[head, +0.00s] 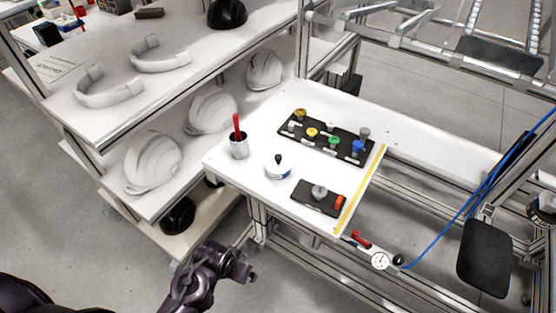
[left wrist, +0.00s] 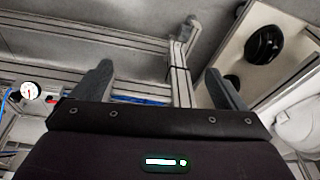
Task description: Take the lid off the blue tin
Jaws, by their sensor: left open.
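The blue tin (head: 283,177) stands upright on the white work table (head: 230,172), near its left front corner. Its pale lid (head: 270,164) with a black knob (head: 278,158) sits on top; only a little blue shows on its side. My left gripper (head: 250,276) is low in front of the table, apart from the tin. In the left wrist view its two fingers (left wrist: 160,85) are spread with nothing between them. The tin does not show in that view. My right gripper is not in view.
A cup with a red handle (head: 239,148) stands left of the tin. A black tray of coloured knobs (head: 316,146) lies behind, and a smaller black tray (head: 306,201) to the right. Shelves with white helmet shells (head: 210,112) stand left. A gauge (head: 380,261) is at the table's front.

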